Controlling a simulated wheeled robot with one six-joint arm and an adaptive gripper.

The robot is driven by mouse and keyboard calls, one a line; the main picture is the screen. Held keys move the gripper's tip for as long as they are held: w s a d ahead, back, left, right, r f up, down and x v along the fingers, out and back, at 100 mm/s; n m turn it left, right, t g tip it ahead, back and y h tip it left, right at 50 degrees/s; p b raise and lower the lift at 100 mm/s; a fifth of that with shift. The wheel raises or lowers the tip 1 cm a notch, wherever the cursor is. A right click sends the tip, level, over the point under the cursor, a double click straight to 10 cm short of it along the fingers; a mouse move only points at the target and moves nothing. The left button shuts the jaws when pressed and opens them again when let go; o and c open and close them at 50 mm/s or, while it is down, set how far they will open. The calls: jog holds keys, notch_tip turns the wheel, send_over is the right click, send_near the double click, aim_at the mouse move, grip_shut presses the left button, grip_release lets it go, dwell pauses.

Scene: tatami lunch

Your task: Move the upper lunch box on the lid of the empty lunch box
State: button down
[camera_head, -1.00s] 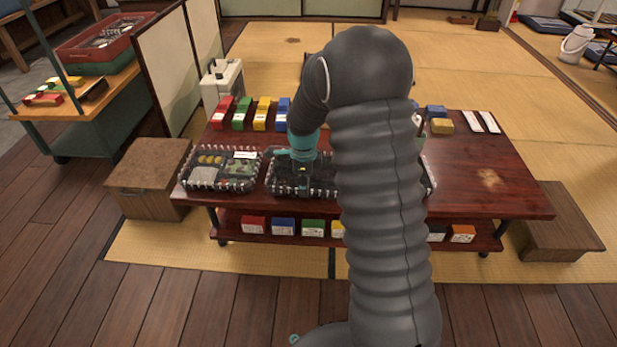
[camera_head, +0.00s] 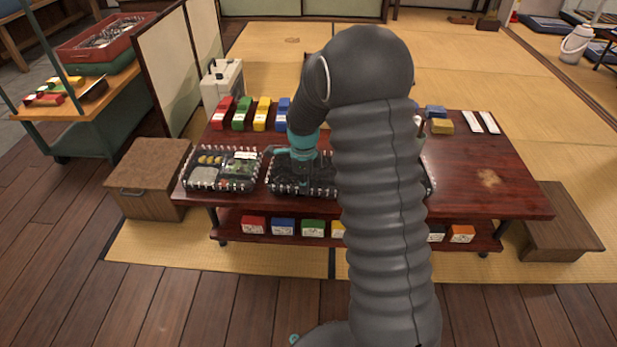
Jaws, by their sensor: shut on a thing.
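My gripper (camera_head: 304,182), with a teal wrist above it, points down into the middle dark tray (camera_head: 272,189) with a pale stitched rim. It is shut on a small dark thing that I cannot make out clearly. The upper lunch box and the empty lunch box with its lid cannot be told apart surely at this size. The left tray (camera_head: 187,187) holds yellow, green and grey items and a white-topped piece. A third tray (camera_head: 432,183) is mostly hidden behind my arm.
The trays stand on a dark red low table (camera_head: 480,205). Red (camera_head: 223,112), green (camera_head: 242,113), yellow (camera_head: 262,113) and blue (camera_head: 283,112) boxes line its back left. The table's right side is mostly clear.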

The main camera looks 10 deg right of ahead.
jog(key=shift+r+p, duration=2.1)
jog(key=shift+r, duration=1.2)
